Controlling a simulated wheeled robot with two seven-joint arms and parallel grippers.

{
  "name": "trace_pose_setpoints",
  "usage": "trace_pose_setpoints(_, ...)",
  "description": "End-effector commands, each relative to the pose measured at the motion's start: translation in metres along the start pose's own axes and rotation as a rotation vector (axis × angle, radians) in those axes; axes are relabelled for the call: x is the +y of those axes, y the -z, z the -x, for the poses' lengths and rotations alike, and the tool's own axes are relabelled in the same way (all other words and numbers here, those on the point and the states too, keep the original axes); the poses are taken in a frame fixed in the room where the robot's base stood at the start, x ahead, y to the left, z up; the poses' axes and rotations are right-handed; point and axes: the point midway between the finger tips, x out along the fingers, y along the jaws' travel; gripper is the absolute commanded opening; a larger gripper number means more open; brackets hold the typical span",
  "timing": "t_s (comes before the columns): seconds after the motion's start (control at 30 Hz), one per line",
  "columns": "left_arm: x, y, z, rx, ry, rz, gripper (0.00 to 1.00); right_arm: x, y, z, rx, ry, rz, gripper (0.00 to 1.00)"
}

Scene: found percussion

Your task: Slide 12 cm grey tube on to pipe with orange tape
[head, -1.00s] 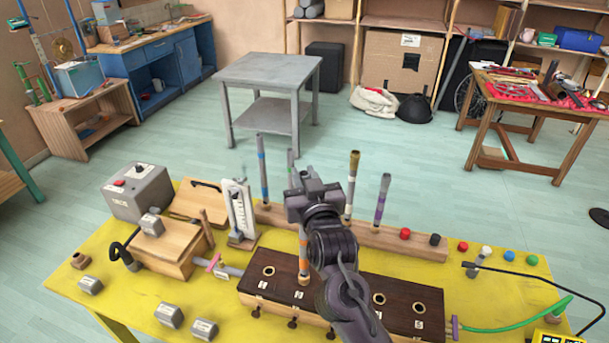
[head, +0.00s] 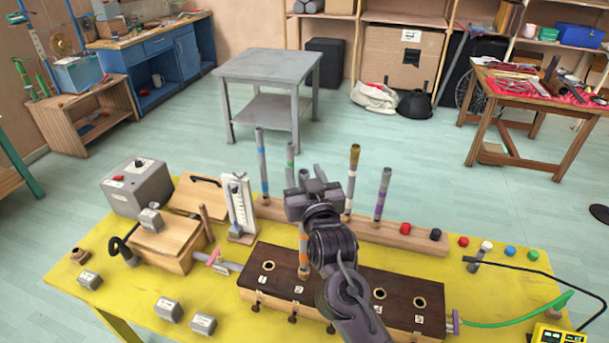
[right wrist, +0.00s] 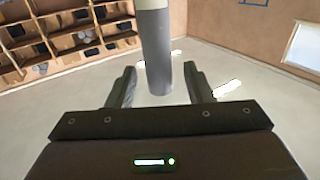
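The pipe with orange tape (head: 303,243) stands upright at a hole in the dark-topped wooden box. A plain grey length rises above the tape and goes behind my right gripper (head: 311,180). In the right wrist view a grey tube (right wrist: 157,55) lies between the two fingers of my right gripper (right wrist: 160,80). A gap shows on each side of the tube, so the fingers look open around it. One tube end shows near the finger roots, and a pale band shows at the picture's top edge. The joint between tube and pipe is hidden. My left gripper is not in view.
The dark-topped box (head: 345,276) has more holes. Behind it a wooden rail (head: 420,246) holds several upright taped pipes, close to my right gripper. A white gauge stand (head: 240,208) is to the left. Loose grey pieces lie on the yellow table (head: 135,297).

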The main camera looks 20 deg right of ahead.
Motion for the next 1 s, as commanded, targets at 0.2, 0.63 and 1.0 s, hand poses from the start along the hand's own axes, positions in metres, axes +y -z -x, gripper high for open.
trace_pose_setpoints(0.2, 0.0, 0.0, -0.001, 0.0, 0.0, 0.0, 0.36, 0.0, -0.001, 0.002, 0.0, 0.0, 0.0, 0.47)
trace_pose_setpoints(0.63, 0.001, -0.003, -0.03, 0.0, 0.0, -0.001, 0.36, 0.0, -0.004, 0.064, 0.0, 0.001, -0.002, 0.47)
trace_pose_setpoints(1.0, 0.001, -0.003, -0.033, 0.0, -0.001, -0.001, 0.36, 0.0, 0.0, 0.078, 0.0, 0.0, 0.0, 0.47)
